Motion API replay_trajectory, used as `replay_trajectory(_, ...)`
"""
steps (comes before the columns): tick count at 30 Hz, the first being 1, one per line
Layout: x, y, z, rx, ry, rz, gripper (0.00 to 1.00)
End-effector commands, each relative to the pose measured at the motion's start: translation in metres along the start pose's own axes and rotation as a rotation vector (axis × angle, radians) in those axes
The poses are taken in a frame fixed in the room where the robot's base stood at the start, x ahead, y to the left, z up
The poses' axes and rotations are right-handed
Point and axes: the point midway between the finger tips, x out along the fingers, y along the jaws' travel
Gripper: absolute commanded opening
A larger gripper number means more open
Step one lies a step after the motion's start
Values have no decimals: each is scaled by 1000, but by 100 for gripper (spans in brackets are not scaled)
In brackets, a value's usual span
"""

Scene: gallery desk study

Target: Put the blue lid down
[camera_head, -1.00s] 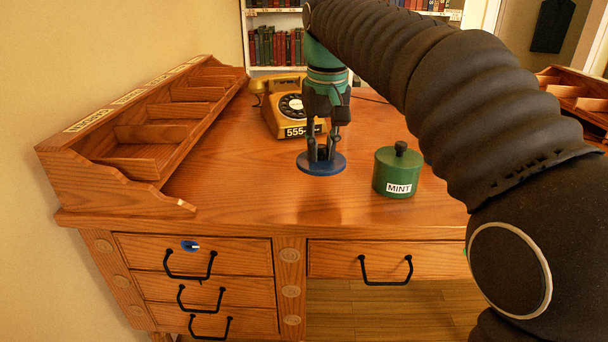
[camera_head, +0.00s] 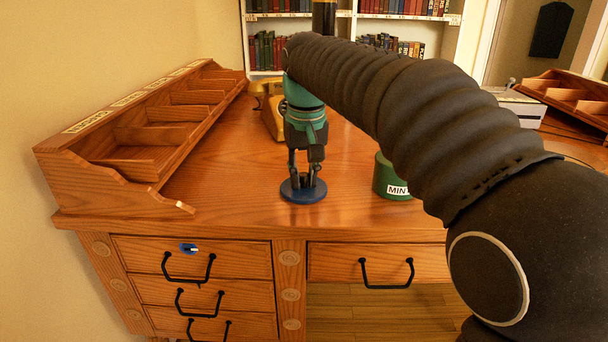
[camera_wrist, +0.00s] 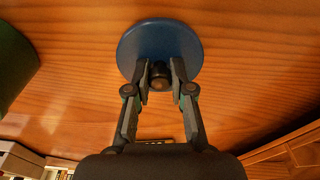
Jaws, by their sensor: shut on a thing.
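The blue lid (camera_head: 303,195) is a flat disc with a dark knob. It is level near the front of the desk, left of the green canister. My gripper (camera_head: 303,182) points down and is shut on the lid's knob. In the wrist view the fingers (camera_wrist: 160,78) close around the knob, and the blue disc (camera_wrist: 146,40) shows beyond them. Whether the lid touches the desk or hangs just above it I cannot tell.
The green MINT canister (camera_head: 385,180) stands to the right, partly behind my arm. A gold telephone (camera_head: 270,108) is behind. A wooden compartment rack (camera_head: 120,160) lines the left side. Bare desk (camera_head: 230,170) lies between rack and lid. Drawers (camera_head: 200,256) are below the front edge.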

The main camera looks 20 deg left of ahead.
Motion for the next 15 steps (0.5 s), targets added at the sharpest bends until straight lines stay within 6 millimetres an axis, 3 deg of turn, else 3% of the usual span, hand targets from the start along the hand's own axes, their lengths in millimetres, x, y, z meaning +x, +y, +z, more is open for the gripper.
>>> replay_trajectory(2, 3, 0, 0, 0, -1, 0, 0)
replay_trajectory(3, 2, 0, 0, 0, 0, 0, 30)
replay_trajectory(5, 2, 0, 0, 0, 0, 0, 44)
replay_trajectory(15, 1, 0, 0, 0, 0, 0, 47)
